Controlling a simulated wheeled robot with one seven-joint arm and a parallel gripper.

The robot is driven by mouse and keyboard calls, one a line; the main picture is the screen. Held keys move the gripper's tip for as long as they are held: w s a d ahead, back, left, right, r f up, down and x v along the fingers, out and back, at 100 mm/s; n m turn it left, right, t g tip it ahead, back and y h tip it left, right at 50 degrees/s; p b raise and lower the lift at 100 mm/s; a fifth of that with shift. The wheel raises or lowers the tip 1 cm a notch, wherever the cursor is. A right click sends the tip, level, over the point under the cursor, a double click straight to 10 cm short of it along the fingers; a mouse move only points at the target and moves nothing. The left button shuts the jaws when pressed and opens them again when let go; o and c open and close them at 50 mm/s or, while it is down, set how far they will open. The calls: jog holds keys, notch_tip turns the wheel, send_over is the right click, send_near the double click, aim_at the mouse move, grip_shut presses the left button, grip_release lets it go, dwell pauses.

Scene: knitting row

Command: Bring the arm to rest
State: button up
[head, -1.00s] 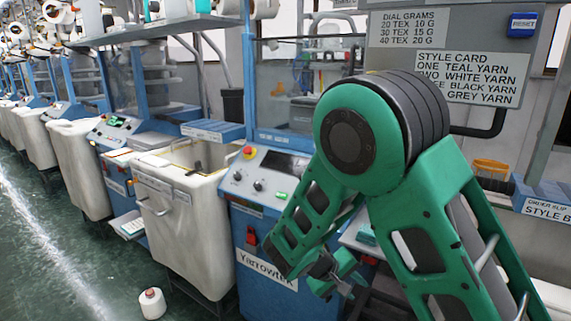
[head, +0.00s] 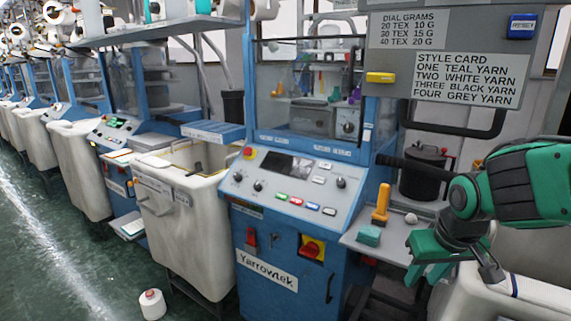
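My arm is green and dark grey and enters the head view from the right edge. My gripper (head: 450,275) hangs low at the right, in front of the small shelf and above a white bin. Its green parts point down and left. I see nothing held in it, but the fingers are small and seen at an angle, so their opening is unclear.
A blue Yarrowtek machine (head: 275,250) stands left of my gripper. Its side shelf (head: 385,245) holds a teal block (head: 369,235) and a yellow-handled tool (head: 381,204). A white bin (head: 490,302) is below my arm. A yarn cone (head: 152,303) stands on the floor.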

jog(key=s+d+m+g, duration=0.2)
jog(key=s+d, duration=0.3)
jog(key=s, duration=0.4)
jog(key=s+d+m+g, duration=0.2)
jog(key=s+d+m, duration=0.2)
jog(key=s, duration=0.5)
jog(key=d, duration=0.2)
jog(key=shift+s+d+f+m+y, duration=0.2)
jog(key=shift+s+d+m+y, duration=0.1)
jog(key=shift+s, duration=0.05)
jog(key=shift+w+f, duration=0.25)
jog(key=shift+w, duration=0.35)
